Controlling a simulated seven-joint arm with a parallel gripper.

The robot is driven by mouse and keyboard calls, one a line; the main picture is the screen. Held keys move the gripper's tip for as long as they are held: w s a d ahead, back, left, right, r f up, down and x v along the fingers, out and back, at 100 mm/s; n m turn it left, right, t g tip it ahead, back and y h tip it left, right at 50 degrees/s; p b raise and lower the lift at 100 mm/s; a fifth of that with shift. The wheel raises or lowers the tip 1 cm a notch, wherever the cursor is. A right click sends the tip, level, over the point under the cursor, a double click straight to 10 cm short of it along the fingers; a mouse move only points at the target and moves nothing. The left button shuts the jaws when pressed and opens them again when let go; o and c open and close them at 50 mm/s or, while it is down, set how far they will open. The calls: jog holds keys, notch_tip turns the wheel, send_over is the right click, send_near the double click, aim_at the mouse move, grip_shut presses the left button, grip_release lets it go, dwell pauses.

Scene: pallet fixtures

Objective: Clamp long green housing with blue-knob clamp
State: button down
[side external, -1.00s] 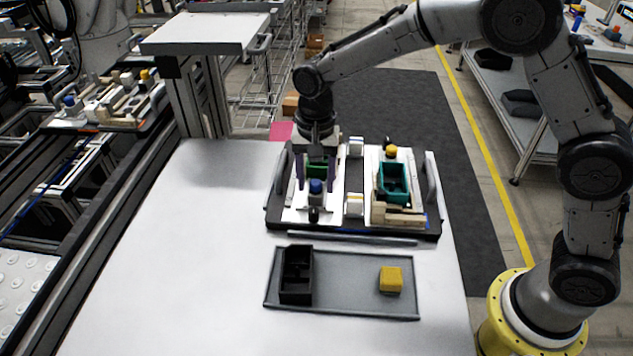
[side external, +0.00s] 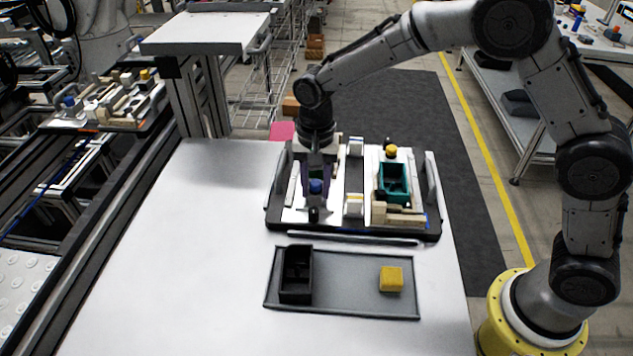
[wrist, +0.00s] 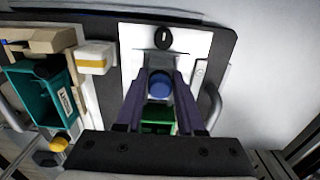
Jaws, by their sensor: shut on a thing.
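The blue-knob clamp (side external: 316,187) stands at the front of the left half of the pallet fixture; its blue knob (wrist: 160,84) shows in the wrist view. My gripper (wrist: 162,77) has its two purple-grey fingers on either side of the knob, shut on it. In the side view my gripper (side external: 316,180) is low over the left half. The long green housing (wrist: 158,114) shows partly between my fingers in the wrist view, just behind the knob. In the side view my gripper hides it.
A teal housing (side external: 393,181) sits in the right half, with a yellow knob (side external: 391,151) behind it. Handles (side external: 431,177) rise at the pallet's sides. In front, a grey tray (side external: 345,285) holds a black bin (side external: 296,274) and a yellow block (side external: 391,279). The table's left is clear.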

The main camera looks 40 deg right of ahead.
jog(key=shift+w+d, duration=0.1)
dwell(0.3)
jog(key=shift+w+d, duration=0.85)
jog(key=c, duration=0.7)
grip_release()
jog(key=shift+r, duration=4.05)
